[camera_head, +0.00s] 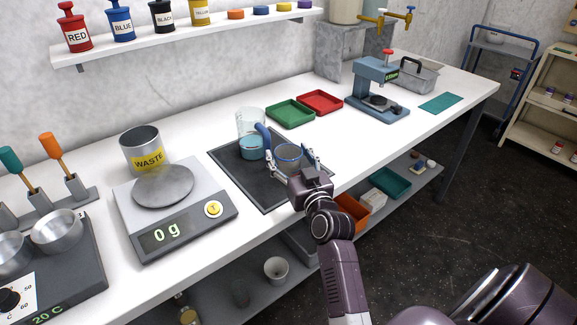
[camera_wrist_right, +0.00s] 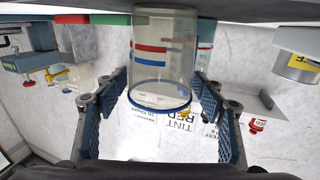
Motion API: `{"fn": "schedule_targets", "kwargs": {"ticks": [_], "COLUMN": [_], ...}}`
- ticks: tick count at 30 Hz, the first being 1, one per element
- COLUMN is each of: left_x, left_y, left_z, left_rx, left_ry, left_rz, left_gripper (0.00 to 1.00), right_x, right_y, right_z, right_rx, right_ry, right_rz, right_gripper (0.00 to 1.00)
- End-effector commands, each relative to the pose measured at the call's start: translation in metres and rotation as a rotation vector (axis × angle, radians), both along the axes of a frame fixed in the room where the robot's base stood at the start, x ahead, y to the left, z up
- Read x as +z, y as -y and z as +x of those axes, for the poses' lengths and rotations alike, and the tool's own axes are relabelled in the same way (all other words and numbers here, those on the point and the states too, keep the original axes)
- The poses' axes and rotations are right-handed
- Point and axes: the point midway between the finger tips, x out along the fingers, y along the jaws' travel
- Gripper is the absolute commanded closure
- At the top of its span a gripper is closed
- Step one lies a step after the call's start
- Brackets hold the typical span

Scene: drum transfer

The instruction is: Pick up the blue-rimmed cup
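The blue-rimmed cup (camera_head: 287,153) is clear and stands upright on the dark mat (camera_head: 277,196). In the right wrist view, which looks upside down, the cup (camera_wrist_right: 162,65) shows a blue rim with a red and a blue band on its wall. My right gripper (camera_head: 290,163) is at the cup, with one finger on each side. In the wrist view the gripper (camera_wrist_right: 160,85) is open, with narrow gaps between fingers and cup. My left gripper is not in view.
A larger clear beaker (camera_head: 250,124) with a blue handle and blue contents stands close behind the cup. A scale (camera_head: 188,221) with a waste can (camera_head: 140,149) is at left. Green (camera_head: 291,114) and red (camera_head: 321,102) trays and a blue press (camera_head: 374,82) stand to the right.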

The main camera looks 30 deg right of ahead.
Motion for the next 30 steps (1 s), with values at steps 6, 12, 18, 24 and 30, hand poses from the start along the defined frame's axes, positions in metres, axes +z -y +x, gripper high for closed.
{"fn": "schedule_targets", "kwargs": {"ticks": [6,12,18,24,30], "left_x": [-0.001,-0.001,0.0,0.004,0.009], "left_y": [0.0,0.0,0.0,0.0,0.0], "left_z": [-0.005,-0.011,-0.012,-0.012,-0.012], "left_rx": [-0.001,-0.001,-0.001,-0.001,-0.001], "left_ry": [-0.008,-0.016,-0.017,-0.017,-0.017], "left_rz": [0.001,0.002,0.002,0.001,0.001], "left_gripper": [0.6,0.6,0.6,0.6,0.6], "right_x": [0.0,0.0,0.007,0.034,0.089], "right_y": [0.0,0.0,0.0,0.0,0.0], "right_z": [0.0,0.0,0.0,0.0,0.0], "right_rx": [0.0,0.0,0.0,-0.001,-0.001], "right_ry": [0.0,0.0,0.003,0.006,0.009], "right_rz": [0.0,0.0,0.0,0.0,-0.002], "right_gripper": [0.63,0.64,0.64,0.64,0.64]}}
